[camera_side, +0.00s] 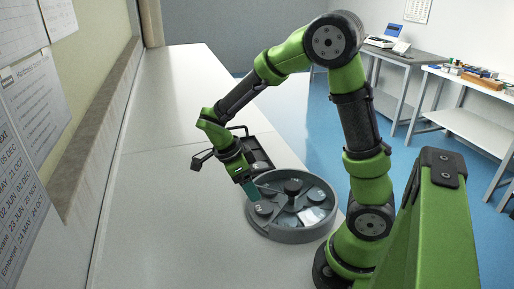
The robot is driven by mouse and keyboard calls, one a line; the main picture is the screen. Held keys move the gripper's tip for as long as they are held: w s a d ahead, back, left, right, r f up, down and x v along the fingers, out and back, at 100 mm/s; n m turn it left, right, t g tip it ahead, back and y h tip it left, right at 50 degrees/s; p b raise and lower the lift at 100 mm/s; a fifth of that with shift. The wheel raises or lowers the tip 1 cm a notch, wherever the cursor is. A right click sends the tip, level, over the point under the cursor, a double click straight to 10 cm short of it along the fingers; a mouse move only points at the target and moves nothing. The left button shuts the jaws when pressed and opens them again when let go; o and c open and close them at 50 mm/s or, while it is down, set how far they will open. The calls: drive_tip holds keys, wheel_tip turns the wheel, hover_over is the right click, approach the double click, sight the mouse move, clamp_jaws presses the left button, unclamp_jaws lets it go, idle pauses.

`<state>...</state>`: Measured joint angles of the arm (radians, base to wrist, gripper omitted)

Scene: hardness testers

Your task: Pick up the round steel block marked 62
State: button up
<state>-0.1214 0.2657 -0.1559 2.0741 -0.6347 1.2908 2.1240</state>
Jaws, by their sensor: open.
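A round grey tray (291,237) with divided compartments stands on the white bench and holds several round blocks. One grey disc (263,208) with a small mark lies in its left part, just below my gripper. Another block (292,187) sits toward the back and one (317,194) at the right. The marks are too small to read, so I cannot tell which block is 62. My gripper (253,193) points down over the tray's left side, open, with teal fingers close above the left disc. I cannot tell whether they touch it.
A dark rectangular tray (262,160) lies behind the round one, close to my wrist. A bright flat piece (312,215) lies in the round tray's front right. The bench (165,185) is clear to the left, up to the wall.

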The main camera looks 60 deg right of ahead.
sight(263, 207)
drive_tip(key=x, duration=0.8)
drive_tip(key=shift+s+f, duration=0.1)
drive_tip(key=shift+s, duration=0.1)
drive_tip(key=c, duration=1)
